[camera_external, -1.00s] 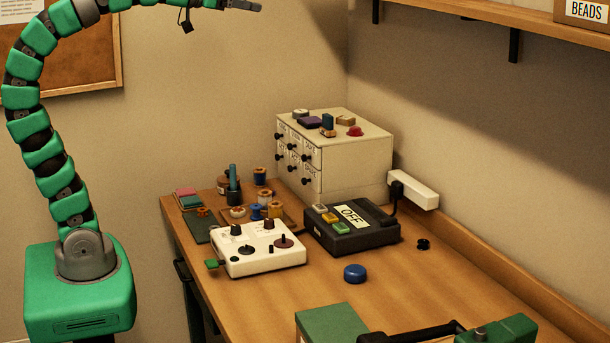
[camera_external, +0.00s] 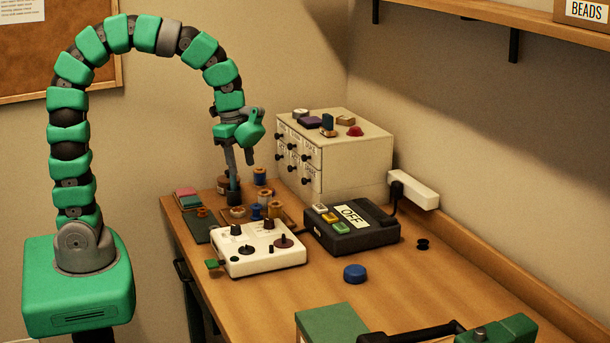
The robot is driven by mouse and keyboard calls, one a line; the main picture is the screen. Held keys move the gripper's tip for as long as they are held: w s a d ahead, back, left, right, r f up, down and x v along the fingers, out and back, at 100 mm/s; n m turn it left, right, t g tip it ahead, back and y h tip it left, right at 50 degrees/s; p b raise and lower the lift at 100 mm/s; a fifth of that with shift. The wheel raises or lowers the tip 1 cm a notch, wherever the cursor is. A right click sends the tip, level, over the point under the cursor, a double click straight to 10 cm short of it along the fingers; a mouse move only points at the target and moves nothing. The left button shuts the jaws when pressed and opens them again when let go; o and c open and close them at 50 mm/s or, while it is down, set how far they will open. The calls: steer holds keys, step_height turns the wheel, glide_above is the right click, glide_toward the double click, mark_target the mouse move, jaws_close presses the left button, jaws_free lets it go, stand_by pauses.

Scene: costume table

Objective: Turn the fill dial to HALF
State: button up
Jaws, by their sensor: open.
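A white control box (camera_external: 262,258) stands on the table with several dark knobs on its top. A dark reddish round dial (camera_external: 283,241) is on its right side, and two smaller knobs stand along its back edge. Labels are too small to read, so I cannot tell which knob is the fill dial or where it points. My gripper (camera_external: 240,172) points down above the back left of the table, behind and above the white box, near an upright teal-topped spool. It is open, and nothing shows held between its fingers.
A black box marked OFF (camera_external: 326,238) with coloured buttons stands right of the white box. Thread spools (camera_external: 270,204) stand behind it on a wooden tray. A drawer cabinet (camera_external: 354,159) is at the back. A blue round piece (camera_external: 355,273) lies in front, with clear table around it.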

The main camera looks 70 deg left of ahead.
mark_target(238, 224)
steer(key=shift+m+g, duration=0.7)
steer(key=shift+m, duration=0.1)
steer(key=f, duration=0.5)
steer(key=s+f, duration=0.1)
steer(key=f, duration=0.5)
steer(key=s+f, duration=0.1)
steer(key=f, duration=0.4)
steer(key=shift+f, duration=0.35)
steer(key=c, duration=1)
